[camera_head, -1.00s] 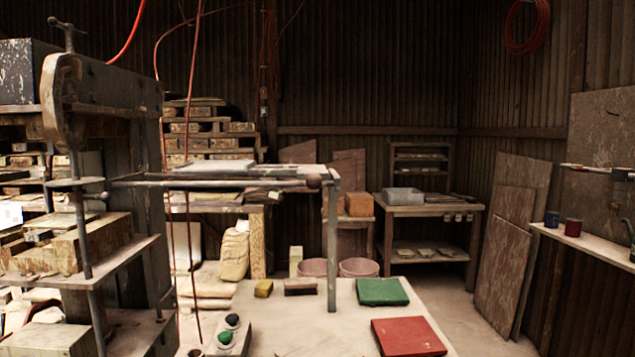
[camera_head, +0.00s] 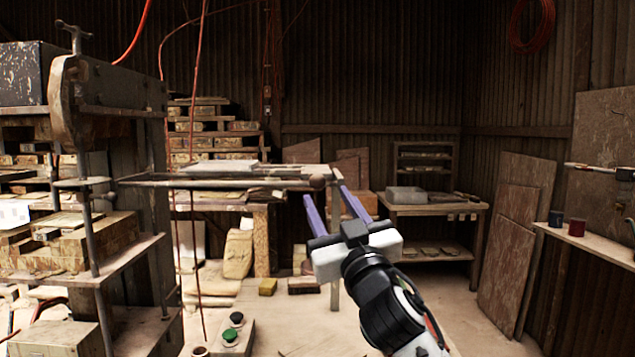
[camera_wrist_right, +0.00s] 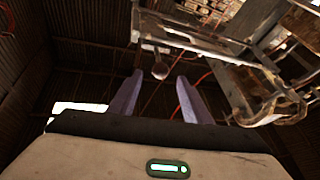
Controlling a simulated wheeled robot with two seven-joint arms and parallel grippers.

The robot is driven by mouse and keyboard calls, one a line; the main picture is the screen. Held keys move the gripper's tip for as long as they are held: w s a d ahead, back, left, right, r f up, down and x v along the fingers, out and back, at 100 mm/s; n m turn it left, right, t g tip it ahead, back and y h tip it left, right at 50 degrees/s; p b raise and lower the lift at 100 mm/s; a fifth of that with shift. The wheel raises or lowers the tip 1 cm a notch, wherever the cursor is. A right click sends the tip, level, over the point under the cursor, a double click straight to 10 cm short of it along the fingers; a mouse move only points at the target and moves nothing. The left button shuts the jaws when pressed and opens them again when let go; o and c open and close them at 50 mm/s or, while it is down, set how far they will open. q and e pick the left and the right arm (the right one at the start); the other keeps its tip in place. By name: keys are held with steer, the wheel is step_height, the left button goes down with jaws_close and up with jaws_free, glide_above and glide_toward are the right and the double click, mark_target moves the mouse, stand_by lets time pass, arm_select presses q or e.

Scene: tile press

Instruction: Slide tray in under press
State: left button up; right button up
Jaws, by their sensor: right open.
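The press (camera_head: 85,150) stands at the left, with a screw handle on top and shelves below. The tray (camera_head: 235,182) lies on rails that reach out to the right from the press. A brown ball knob (camera_head: 317,182) sits at its outer right end. My right gripper (camera_head: 327,193) is open, its two purple fingers pointing up toward the knob. In the right wrist view, the knob (camera_wrist_right: 160,71) shows between and just beyond the fingertips (camera_wrist_right: 160,80), with nothing held. The tray and rails (camera_wrist_right: 205,40) extend to the upper right there. My left gripper is not in view.
A green button and a dark button sit on a control box (camera_head: 232,338) at the front. A vertical post below the rails' outer end is partly hidden by my gripper. A wooden side table (camera_head: 435,210) stands behind, and boards (camera_head: 515,235) lean on the right wall.

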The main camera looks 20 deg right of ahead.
mark_target(320, 187)
steer(key=p+x, duration=0.1)
steer(key=x, duration=0.6)
steer(key=shift+w+r, duration=0.15)
steer(key=shift+w, duration=0.15)
jaws_close()
